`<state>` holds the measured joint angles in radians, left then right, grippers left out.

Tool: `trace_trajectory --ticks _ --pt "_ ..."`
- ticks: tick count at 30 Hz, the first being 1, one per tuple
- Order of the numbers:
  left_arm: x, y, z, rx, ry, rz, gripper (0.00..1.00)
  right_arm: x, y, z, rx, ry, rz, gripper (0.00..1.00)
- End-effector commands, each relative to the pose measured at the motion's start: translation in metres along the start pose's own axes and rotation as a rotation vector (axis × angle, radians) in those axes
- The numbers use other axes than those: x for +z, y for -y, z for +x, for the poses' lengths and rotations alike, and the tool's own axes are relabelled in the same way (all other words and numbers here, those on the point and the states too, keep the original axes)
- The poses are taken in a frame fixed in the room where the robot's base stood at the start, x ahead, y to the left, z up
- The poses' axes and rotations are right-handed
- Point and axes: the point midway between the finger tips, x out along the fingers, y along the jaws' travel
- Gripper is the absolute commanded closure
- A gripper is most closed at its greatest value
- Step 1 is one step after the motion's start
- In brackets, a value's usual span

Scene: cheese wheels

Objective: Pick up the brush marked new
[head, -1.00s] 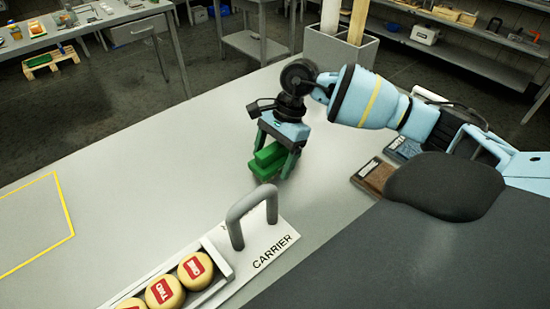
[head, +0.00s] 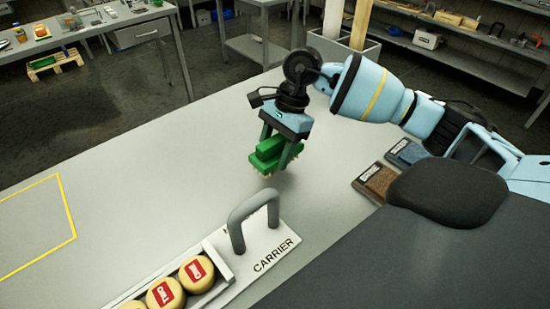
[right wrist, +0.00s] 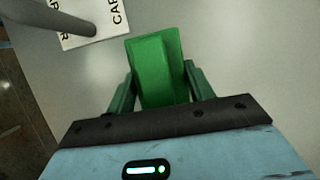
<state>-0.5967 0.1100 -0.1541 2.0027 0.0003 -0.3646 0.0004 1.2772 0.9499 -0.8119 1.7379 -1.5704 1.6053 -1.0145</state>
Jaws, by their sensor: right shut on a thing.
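A green brush (head: 268,152) with pale bristles on its underside is held between the fingers of my right gripper (head: 275,148). It appears a little above the grey table, just behind the carrier's handle. In the right wrist view the green block of the brush (right wrist: 156,72) sits between the two dark green fingers of the gripper (right wrist: 155,85). No marking can be read on the brush. My left gripper does not show.
A white carrier (head: 262,246) with a grey arched handle (head: 240,222) and several labelled cheese wheels (head: 197,273) stands in front. Brown (head: 375,182) and blue (head: 405,152) labelled pads lie at right. A yellow outline (head: 68,205) marks the table at left. The middle is clear.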

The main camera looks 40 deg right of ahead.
Motion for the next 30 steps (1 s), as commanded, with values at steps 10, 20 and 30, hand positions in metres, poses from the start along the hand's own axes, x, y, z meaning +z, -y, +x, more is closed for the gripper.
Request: trace_trajectory --ticks 10,20,30 --pt "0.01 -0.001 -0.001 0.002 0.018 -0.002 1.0 0.023 0.001 -0.055 -0.003 0.0 -0.001 0.75" --pt "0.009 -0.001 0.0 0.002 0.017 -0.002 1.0 0.027 0.0 -0.066 0.0 0.0 0.0 0.75" --pt "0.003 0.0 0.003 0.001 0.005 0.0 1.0 0.027 0.0 -0.065 0.0 0.0 0.0 0.66"
